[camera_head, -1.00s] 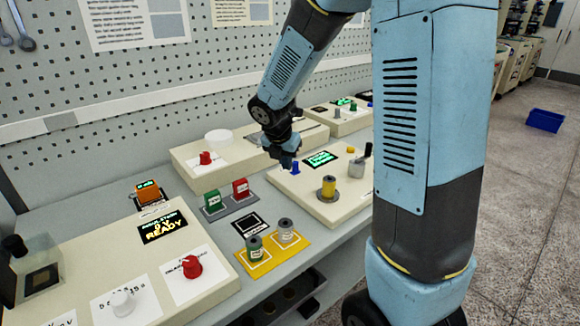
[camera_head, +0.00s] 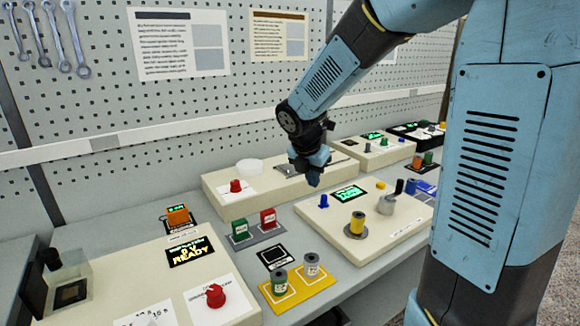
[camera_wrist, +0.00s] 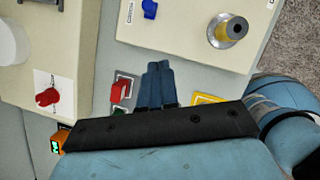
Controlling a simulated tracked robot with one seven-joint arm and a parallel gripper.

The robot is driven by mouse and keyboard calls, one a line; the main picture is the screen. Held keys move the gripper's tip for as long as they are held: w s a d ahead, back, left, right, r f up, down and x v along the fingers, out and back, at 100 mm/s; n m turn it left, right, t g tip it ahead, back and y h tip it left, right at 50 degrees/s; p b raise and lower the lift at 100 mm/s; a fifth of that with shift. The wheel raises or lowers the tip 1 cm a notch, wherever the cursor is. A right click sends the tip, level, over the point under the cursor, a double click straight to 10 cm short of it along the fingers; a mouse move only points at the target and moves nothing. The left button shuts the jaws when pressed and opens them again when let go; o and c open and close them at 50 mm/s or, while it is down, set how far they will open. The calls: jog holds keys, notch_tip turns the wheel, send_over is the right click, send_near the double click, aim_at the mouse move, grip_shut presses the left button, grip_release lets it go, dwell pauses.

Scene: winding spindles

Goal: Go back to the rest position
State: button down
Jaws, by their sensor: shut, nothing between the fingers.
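My gripper (camera_head: 312,180) hangs from the bent arm above the bench, over the area between two cream consoles. Its fingers point down, shut and empty. In the wrist view the gripper fingers (camera_wrist: 158,80) lie side by side with nothing between them. No marker of a rest position shows.
The winding console (camera_head: 330,225) carries a yellow spool (camera_head: 357,224) and a grey cylinder (camera_head: 386,205). Green (camera_head: 240,228) and red (camera_head: 268,217) blocks stand on a grey holder. Two spools stand on a yellow tray (camera_head: 318,293). A pegboard wall (camera_head: 90,110) rises behind the bench.

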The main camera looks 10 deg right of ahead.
jog(key=s+d+r+m+t+y, duration=0.1)
jog(key=s+r+m, duration=0.4)
jog(key=s+m, duration=0.6)
jog(key=s+d+r+m+t+y, duration=0.1)
jog(key=s+d+r+m, duration=0.2)
jog(key=s+m, duration=0.9)
notch_tip(320, 180, up, 2)
jog(key=m, duration=0.4)
jog(key=shift+s+d+r+y, duration=0.25)
jog(key=shift+d+y, duration=0.15)
